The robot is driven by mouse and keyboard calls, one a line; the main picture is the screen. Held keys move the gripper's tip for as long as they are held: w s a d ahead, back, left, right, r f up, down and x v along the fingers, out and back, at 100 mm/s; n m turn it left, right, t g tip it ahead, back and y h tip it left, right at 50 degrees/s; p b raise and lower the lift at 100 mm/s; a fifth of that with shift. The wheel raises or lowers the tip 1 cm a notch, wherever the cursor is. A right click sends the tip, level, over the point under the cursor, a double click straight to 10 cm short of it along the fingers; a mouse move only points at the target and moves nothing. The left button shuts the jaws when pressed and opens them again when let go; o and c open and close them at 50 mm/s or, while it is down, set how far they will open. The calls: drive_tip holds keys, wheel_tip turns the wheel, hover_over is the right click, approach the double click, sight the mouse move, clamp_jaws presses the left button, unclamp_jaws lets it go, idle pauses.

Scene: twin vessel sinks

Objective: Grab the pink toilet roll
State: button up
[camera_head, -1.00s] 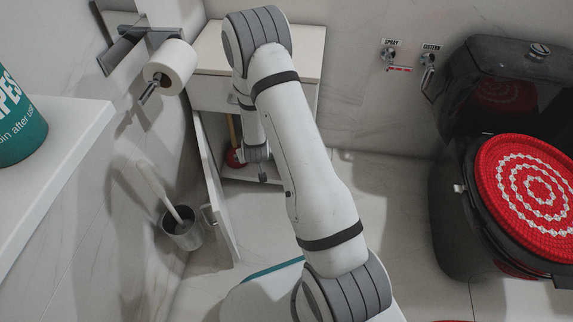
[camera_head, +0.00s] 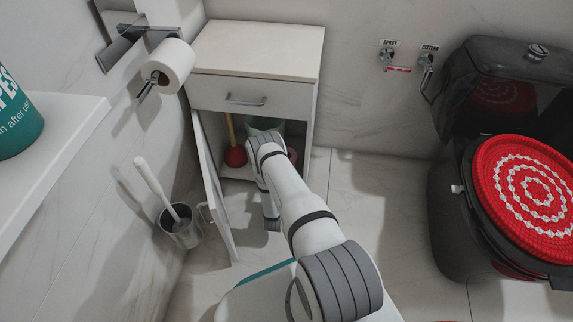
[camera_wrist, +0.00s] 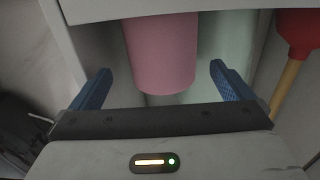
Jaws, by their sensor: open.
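The pink toilet roll (camera_wrist: 160,52) stands in the open cabinet and shows in the upper middle of the wrist view. In the head view only a small pink part (camera_head: 292,155) shows beside my arm, which hides the rest. My gripper (camera_wrist: 160,70) is open, with its blue fingers apart. In the wrist view the roll lies between the two fingers, with a gap on each side. How far the roll is from the gripper in depth I cannot tell. My arm hides the gripper's fingers in the head view.
The cabinet door (camera_head: 216,190) stands open on the left. A red plunger (camera_head: 235,155) is inside, left of the roll, and a pale green object (camera_wrist: 232,45) stands close to the roll. A toilet brush holder (camera_head: 181,232) is left of the door. Open floor (camera_head: 370,215) lies right.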

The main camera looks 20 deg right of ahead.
drive_tip(key=b+x, duration=0.4)
drive_tip(key=x, duration=0.3)
drive_tip(key=shift+w+d, duration=0.1)
drive_tip(key=shift+w, duration=0.25)
drive_tip(key=c, duration=1)
